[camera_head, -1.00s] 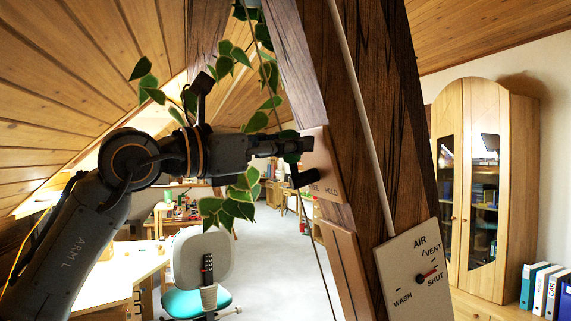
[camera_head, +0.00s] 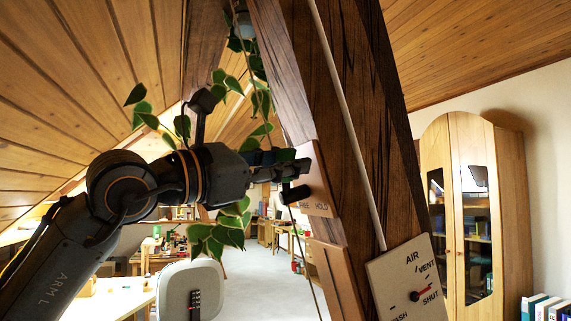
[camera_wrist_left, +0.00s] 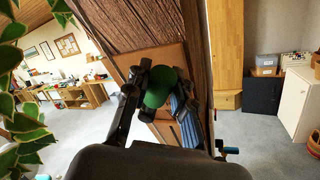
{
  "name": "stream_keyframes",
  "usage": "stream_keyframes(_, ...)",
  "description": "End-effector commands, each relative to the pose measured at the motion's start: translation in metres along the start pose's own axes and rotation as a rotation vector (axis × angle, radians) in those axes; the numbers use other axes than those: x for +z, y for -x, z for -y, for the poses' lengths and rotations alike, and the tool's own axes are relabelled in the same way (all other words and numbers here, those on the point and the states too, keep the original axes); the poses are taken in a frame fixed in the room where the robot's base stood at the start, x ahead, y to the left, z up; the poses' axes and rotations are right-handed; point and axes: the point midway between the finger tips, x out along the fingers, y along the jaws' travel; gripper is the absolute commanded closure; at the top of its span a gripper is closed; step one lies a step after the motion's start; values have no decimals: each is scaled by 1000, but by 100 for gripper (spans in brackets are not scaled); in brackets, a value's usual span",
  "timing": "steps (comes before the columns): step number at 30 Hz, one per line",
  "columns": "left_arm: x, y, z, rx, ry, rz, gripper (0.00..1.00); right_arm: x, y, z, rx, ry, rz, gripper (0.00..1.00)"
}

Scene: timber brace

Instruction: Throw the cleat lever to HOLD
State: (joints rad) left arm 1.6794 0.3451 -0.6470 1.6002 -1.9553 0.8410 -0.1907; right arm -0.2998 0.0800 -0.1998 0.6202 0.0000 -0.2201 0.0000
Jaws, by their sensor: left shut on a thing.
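The cleat plate (camera_head: 318,178) is a tan wooden panel on the dark timber brace, lettered FREE, partly covered, and HOLD. My left gripper (camera_head: 285,163) reaches in from the left at the plate's upper part. In the left wrist view the left gripper (camera_wrist_left: 160,105) is shut around a round green knob (camera_wrist_left: 159,86), seemingly the lever's end. Its fingers hide most of the lever. A dark cylindrical stub (camera_head: 296,194) sticks out just below the fingers, beside FREE; I cannot tell which part it is. My right gripper is out of view.
The timber brace (camera_head: 350,110) slants down with a pale rod along it. A dial plate (camera_head: 408,282) marked AIR, VENT, SHUT sits lower right. Leafy vines (camera_head: 217,236) hang around my left gripper.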

Motion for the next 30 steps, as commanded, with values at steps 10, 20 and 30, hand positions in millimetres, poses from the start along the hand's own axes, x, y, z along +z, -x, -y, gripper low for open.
stream_keyframes(10,0,0,0,-1,-3,0,52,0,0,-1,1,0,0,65)
stream_keyframes(20,0,9,0,1,-2,0,52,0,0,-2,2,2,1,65)
stream_keyframes(30,-1,78,0,3,-3,-2,52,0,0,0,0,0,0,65)
